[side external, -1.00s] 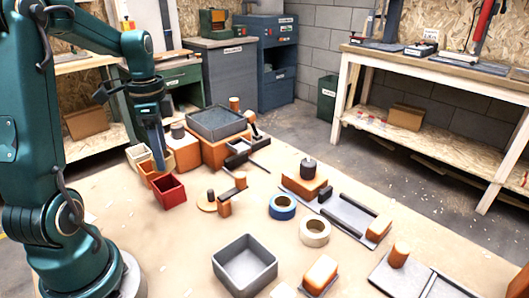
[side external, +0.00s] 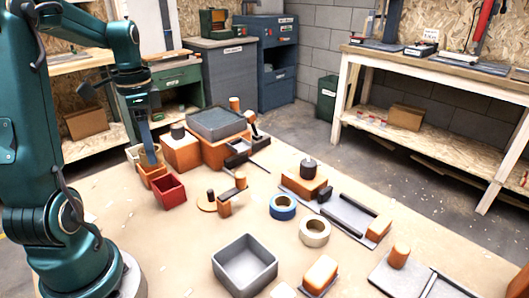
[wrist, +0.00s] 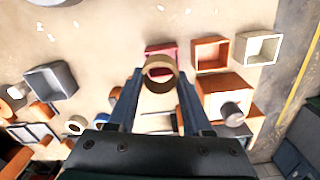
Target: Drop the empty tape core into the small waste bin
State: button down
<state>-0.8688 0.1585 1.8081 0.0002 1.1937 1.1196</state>
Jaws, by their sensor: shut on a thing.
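My gripper (wrist: 160,88) is shut on the tape core (wrist: 160,84), a brown ring held between the fingertips in the wrist view. The core is hard to make out in the side view, where my gripper (side external: 151,160) is above the row of small bins at the left of the table. The row has a red bin (side external: 170,197), an orange bin (side external: 155,183) and a cream bin (side external: 134,158). In the wrist view the core overlaps the red bin (wrist: 160,47). An open grey box (side external: 245,275) stands at the front. I cannot tell which container is the waste bin.
A blue tape roll (side external: 283,214) and a cream tape roll (side external: 314,242) lie mid-table. Orange blocks with a grey tray (side external: 217,132) stand to the right of the bins. A grey plate (side external: 345,216) with parts lies at the right. The front left table is clear.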

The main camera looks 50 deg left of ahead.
jog(key=w+d+r, duration=0.2)
jog(key=w+d, duration=0.1)
jog(key=d, duration=0.7)
jog(key=w+d+r, duration=0.1)
jog(key=w+d, duration=0.2)
jog(key=d, duration=0.8)
jog(key=s+d+m, duration=0.3)
jog(key=d, duration=0.5)
jog(key=shift+s+d+f, duration=0.1)
jog(key=shift+f, duration=2.6)
jog(key=shift+c, duration=1.2)
grip_release()
jog(key=shift+r, duration=0.15)
